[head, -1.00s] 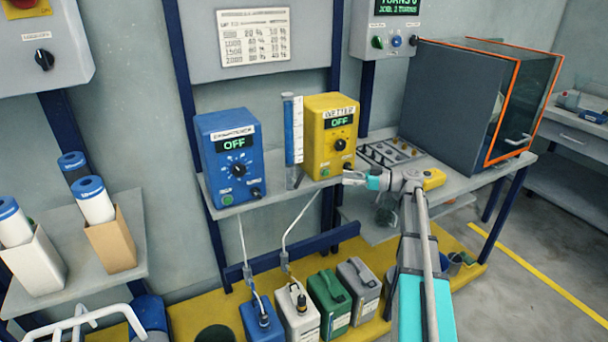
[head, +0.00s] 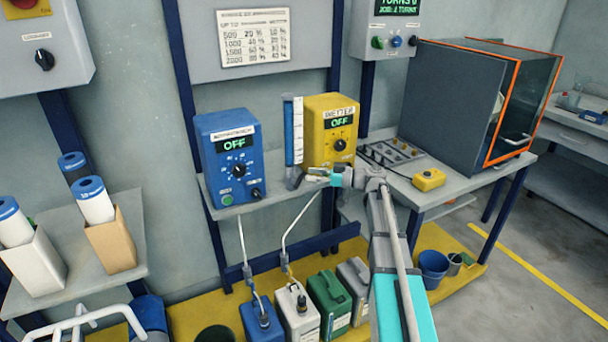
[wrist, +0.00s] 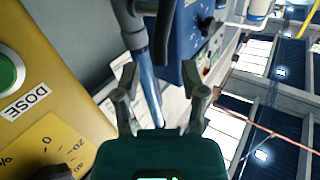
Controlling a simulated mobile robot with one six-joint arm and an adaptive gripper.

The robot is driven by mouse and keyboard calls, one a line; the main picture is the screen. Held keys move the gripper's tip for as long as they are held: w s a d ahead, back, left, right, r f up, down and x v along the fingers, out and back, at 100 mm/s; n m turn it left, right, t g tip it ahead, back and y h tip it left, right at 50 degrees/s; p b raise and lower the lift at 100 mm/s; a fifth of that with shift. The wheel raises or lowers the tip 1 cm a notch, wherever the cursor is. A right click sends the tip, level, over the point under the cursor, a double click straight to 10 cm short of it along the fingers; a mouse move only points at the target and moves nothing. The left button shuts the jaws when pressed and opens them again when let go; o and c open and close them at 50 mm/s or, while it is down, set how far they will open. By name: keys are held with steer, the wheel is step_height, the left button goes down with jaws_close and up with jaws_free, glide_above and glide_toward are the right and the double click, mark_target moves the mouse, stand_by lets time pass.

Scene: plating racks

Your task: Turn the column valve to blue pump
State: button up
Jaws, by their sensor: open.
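The clear column (head: 293,130) with blue liquid stands between the blue pump (head: 229,158) and the yellow pump (head: 331,130), whose displays both read OFF. The column's grey base (head: 294,178) is partly hidden by my gripper (head: 314,175), which is just right of it. In the wrist view, the column (wrist: 150,92) runs between the two spread fingers of my gripper (wrist: 160,72). A grey fitting (wrist: 128,22) with a dark lever (wrist: 164,30) lies beyond the fingertips, apart from them. My gripper is open and empty. Which way the valve points is unclear.
The yellow pump's face, with a green DOSE button (wrist: 8,72), is close on the left in the wrist view. A small yellow box (head: 429,180) lies on the right bench near my arm. Several jugs, including a green one (head: 330,300), stand below.

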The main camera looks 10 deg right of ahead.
mark_target(300, 180)
steer(key=shift+x, duration=1.45)
jaws_close()
